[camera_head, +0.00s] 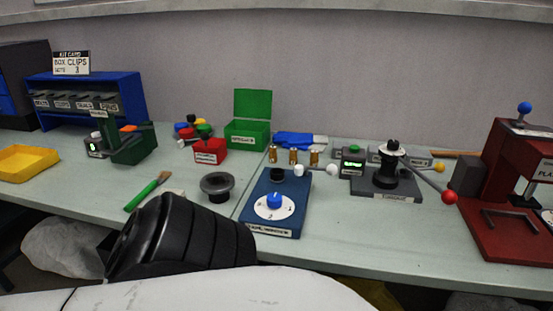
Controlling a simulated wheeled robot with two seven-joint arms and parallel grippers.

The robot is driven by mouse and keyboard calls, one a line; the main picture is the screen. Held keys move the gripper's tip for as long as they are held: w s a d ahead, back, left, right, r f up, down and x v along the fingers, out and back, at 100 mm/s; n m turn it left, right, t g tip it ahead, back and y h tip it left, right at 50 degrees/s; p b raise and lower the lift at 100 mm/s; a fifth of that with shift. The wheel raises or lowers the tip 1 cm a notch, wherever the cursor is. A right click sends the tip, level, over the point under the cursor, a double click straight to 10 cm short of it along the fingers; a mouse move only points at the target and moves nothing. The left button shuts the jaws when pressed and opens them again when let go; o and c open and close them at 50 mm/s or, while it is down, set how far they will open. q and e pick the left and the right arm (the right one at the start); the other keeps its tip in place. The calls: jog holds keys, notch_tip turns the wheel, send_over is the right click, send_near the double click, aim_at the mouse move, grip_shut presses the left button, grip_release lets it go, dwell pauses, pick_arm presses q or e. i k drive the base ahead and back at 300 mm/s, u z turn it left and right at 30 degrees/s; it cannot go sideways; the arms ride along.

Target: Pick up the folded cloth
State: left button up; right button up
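A flat blue piece that looks like folded cloth (291,139) lies at the back of the table, near the wall. It is small in the view, and I cannot make out its folds. A light grey piece (320,142) touches or adjoins its right end. It lies right of the open green box and behind several small brass pieces. Neither of my grippers shows. A black ribbed part and a white part of my own arm fill the bottom left and centre and hide the table's front edge there.
A green box (247,133) with raised lid and a red bin (209,151) stand left of the cloth. A blue device with a dial (274,203) stands in front. A black lever fixture (388,181) and a red press (501,190) stand right.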

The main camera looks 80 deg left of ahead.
aim_at(181, 192)
jog(key=i, duration=0.75)
jog(key=u, duration=3)
